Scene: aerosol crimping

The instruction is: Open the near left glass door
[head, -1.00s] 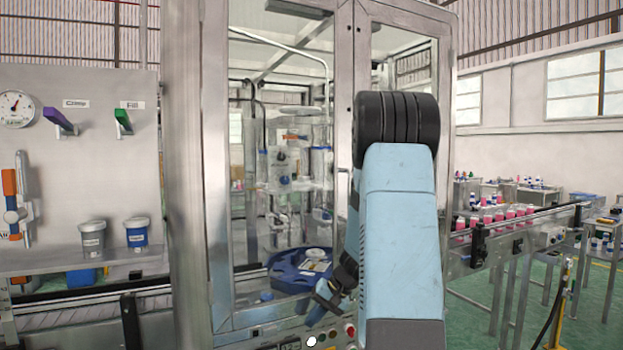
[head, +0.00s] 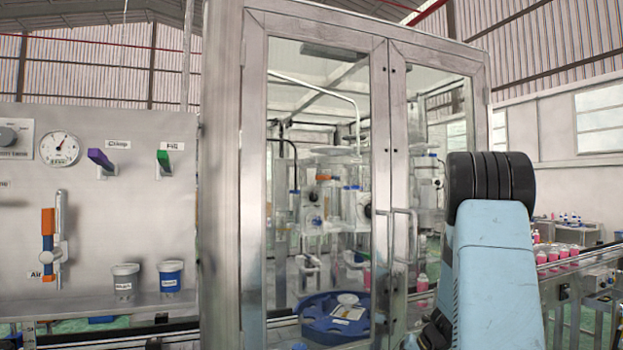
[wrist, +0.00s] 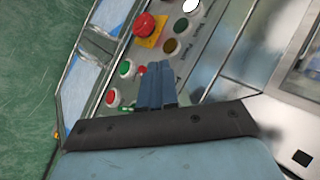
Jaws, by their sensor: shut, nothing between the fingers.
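The near left glass door (head: 257,200) is a tall metal-framed pane in the head view, and it looks closed. Its upright bar handle (head: 381,237) is on the right edge, beside the handle (head: 412,235) of the right glass door (head: 397,120). My gripper (wrist: 160,68) shows in the wrist view with its two blue-grey fingers together and nothing between them. It is over a sloping button panel, apart from the door handle. My gripper cannot be made out in the head view, where my arm covers the lower right.
The panel carries a red emergency stop (wrist: 144,24), a green button (wrist: 127,68) and a red button (wrist: 112,97). A blue round tray (head: 333,322) is behind the glass. A shelf (head: 80,305) with two tubs is left; a conveyor (head: 575,266) with pink bottles is right.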

